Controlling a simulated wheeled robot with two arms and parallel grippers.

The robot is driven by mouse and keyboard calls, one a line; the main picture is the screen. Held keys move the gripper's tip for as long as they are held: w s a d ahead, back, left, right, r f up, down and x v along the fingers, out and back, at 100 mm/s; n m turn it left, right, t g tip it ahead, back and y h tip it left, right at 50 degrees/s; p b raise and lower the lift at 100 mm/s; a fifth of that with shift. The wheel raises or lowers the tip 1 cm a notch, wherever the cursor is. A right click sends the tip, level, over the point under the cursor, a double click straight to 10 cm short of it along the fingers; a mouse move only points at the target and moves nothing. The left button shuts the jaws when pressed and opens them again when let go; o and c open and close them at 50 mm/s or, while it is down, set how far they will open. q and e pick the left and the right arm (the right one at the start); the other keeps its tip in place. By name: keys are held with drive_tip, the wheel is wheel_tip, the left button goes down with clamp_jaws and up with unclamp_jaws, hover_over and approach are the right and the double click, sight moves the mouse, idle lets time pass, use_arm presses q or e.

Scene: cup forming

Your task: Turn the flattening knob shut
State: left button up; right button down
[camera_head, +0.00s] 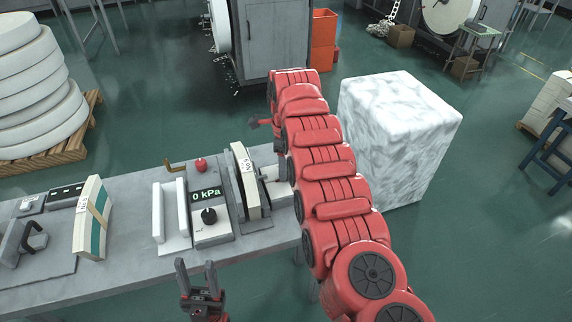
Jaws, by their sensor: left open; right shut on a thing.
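A grey control unit (211,226) stands on the bench with a display reading 0 kPa (206,195) and a black round knob (209,215). Right of it is an upright press-like fixture (246,180) with pale plates and a small label. My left gripper (195,264) is open and empty in front of the bench edge, below the unit, its two dark fingers pointing up. My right arm passes right of the fixture. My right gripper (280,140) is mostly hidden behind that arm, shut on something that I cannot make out.
The grey bench (128,262) also holds a white upright plate stand (170,214), a red button (201,164), a teal-and-cream block (91,218) and a black-handled tool (22,243). A white marbled block (398,135) stands behind my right arm. White discs (38,90) are stacked on a pallet.

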drive_tip(key=shift+m, duration=0.8)
drive_tip(key=shift+c, duration=1.5)
unclamp_jaws()
wheel_tip(320, 180, up, 3)
drive_tip(key=shift+w, duration=0.1)
wheel_tip(320, 180, up, 4)
drive_tip(key=shift+d+r+p, duration=0.1)
drive_tip(key=shift+r+p, duration=0.15)
drive_tip(key=shift+p, duration=0.95)
wheel_tip(320, 180, up, 10)
drive_tip(key=p, duration=1)
